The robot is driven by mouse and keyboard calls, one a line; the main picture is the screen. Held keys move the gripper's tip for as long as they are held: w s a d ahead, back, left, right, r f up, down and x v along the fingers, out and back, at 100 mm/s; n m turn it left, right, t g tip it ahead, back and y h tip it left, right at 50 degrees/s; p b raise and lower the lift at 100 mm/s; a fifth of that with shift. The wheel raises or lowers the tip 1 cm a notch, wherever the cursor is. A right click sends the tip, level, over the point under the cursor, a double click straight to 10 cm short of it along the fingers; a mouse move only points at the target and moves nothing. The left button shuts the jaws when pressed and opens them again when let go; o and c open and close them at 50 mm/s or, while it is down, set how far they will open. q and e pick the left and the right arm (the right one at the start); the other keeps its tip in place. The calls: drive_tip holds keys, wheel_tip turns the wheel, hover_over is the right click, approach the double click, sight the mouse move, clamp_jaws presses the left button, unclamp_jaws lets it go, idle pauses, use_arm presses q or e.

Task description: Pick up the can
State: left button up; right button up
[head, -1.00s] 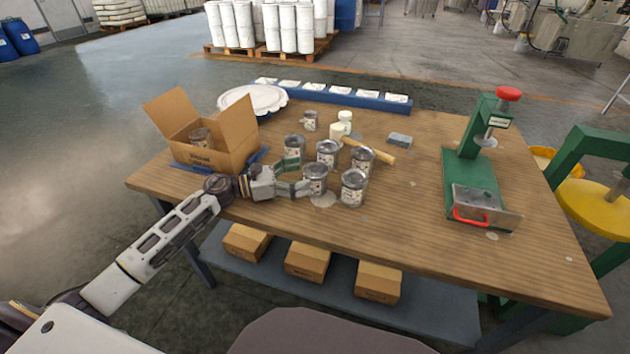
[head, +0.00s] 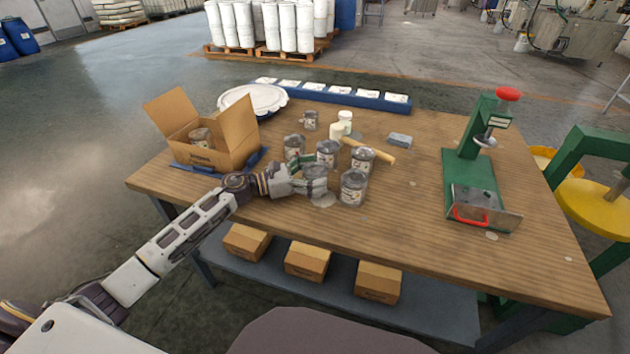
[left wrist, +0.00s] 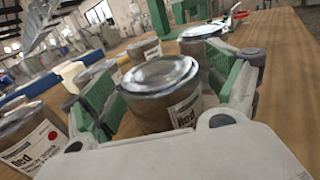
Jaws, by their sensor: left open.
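Several metal cans with paper labels stand in a group on the wooden table. The nearest-left can (head: 315,183) stands upright at my left gripper (head: 305,175). In the left wrist view this can (left wrist: 162,88), with a "Red" label, stands between the open green-padded fingers of my left gripper (left wrist: 165,95). I cannot tell whether a finger touches it. Another can (head: 354,188) stands just to its right, and further cans (head: 327,153) (head: 362,160) (head: 293,147) stand behind. My right gripper does not show.
A hammer (head: 370,152) lies behind the cans. A green press (head: 472,170) stands at the right. A blue rack (head: 340,95) runs along the back. The front right tabletop is clear.

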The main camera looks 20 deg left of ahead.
use_arm(q)
drive_tip(key=shift+c, duration=0.3)
drive_tip(key=c, duration=1.3)
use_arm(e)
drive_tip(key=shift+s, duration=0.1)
use_arm(q)
drive_tip(key=shift+r, duration=0.15)
drive_tip(key=shift+r, duration=0.5)
wheel_tip(320, 180, up, 8)
drive_tip(key=shift+r+p, duration=0.15)
drive_tip(key=shift+p, duration=0.6)
drive_tip(key=shift+r, duration=0.3)
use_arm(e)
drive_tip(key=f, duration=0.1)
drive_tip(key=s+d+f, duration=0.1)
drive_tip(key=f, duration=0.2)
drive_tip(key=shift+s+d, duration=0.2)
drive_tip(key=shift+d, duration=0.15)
